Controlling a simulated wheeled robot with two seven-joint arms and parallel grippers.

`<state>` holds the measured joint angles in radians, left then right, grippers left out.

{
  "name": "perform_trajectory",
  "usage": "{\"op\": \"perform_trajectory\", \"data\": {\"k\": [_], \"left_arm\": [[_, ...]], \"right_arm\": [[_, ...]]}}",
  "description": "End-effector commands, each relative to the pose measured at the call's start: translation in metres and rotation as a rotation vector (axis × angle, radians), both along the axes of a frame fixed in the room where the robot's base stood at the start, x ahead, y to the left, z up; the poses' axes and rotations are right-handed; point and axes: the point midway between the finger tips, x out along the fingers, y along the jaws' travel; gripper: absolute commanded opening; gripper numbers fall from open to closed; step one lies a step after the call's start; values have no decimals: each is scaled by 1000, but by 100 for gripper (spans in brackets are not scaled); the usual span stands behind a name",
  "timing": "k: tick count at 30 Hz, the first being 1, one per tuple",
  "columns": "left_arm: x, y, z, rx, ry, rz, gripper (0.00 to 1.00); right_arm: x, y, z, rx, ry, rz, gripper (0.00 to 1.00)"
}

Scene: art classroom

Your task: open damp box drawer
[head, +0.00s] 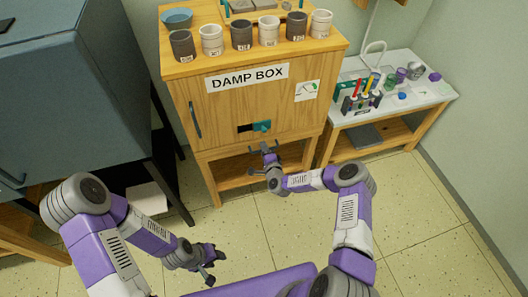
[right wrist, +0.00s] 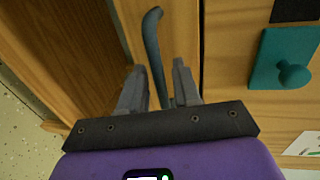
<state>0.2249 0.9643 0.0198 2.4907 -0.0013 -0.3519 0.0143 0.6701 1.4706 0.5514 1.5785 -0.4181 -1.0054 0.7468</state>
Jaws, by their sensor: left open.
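The damp box (head: 238,110) is a wooden cabinet with a "DAMP BOX" label. A narrow drawer front (head: 222,150) runs along its bottom, flush with the cabinet as far as I can see. In the right wrist view the drawer's dark grey bar handle (right wrist: 152,40) runs between the fingers of my right gripper (right wrist: 158,68). These fingers stand apart, with gaps beside the bar. In the head view my right gripper (head: 264,152) is at the drawer, below the teal knob (head: 262,126). My left gripper (head: 212,267) is open and empty, low over the floor.
The teal knob (right wrist: 294,74) is close beside my right gripper. A dark door handle (head: 195,119) is on the cabinet's left. Several cups and a blue bowl (head: 177,18) stand on top. A cluttered side table (head: 430,98) is right, a dark blue-grey cabinet (head: 60,100) left.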

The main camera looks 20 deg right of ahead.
Motion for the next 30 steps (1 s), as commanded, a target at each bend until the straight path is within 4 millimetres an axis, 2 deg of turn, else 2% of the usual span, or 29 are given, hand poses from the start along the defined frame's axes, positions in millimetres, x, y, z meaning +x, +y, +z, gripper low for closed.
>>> {"op": "perform_trajectory", "data": {"k": [8, 15, 26, 30], "left_arm": [[0, 0, -1, 0, 0, 0, 43], [0, 0, -1, 0, 0, 0, 43], [0, 0, 1, 0, 0, 0, 43], [0, 0, 8, 0, 0, 0, 43]], "right_arm": [[2, 0, 0, 0, 1, 1, 32], [2, 0, 0, -1, 1, 1, 0], [0, -1, 0, 0, 1, -1, 0], [-14, -12, 1, 0, 4, -16, 0]]}}
